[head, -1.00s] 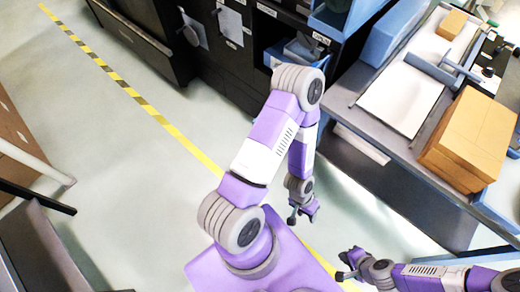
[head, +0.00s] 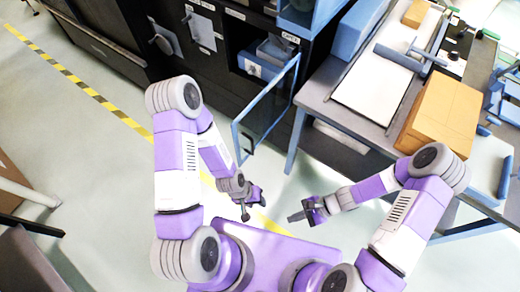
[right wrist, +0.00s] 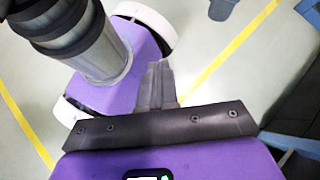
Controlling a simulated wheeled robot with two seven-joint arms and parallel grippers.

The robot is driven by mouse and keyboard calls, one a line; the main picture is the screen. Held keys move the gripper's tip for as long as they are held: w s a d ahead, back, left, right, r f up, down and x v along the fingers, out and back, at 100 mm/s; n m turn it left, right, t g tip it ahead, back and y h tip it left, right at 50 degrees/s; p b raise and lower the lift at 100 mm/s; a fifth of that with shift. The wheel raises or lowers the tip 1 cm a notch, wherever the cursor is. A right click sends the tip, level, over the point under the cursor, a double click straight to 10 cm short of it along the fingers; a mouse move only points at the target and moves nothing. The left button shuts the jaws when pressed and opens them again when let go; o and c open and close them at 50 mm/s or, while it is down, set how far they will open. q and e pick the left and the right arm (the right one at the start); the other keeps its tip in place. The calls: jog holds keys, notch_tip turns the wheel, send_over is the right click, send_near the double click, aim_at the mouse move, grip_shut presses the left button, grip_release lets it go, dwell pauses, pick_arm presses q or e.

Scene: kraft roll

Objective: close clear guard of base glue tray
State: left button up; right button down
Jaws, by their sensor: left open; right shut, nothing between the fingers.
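The clear guard (head: 243,131) is a see-through panel with a thin blue frame. In the head view it stands swung out from the black machine, beside a bay holding a blue-grey unit (head: 262,62), which may be the base glue tray. My left gripper (head: 252,204) is open and empty below the guard's lower edge, apart from it. My right gripper (head: 298,215) is shut and empty, to the right of the left one. Its closed fingers also show in the right wrist view (right wrist: 157,85). The guard cannot be made out in the wrist view.
A grey worktable (head: 374,132) with a white sheet (head: 378,88) and a cardboard box (head: 440,112) stands on the right, its leg near the guard. Black machine fronts line the back. Open floor with a yellow-black stripe (head: 90,92) lies left.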

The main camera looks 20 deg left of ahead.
jog(key=w+a+r+m+t+y, duration=0.2)
jog(key=w+r+m+t+y, duration=0.25)
jog(key=w, duration=0.35)
jog(key=w+a+r+m+t+y, duration=0.25)
jog(key=w+r+m+y, duration=0.2)
jog(key=w, duration=0.35)
jog(key=w+a+b, duration=0.1)
jog(key=a, duration=1.1)
jog(key=shift+w+a+r+t, duration=0.15)
jog(key=shift+w+a+t, duration=0.1)
jog(key=shift+w+t, duration=0.1)
jog(key=shift+a, duration=0.1)
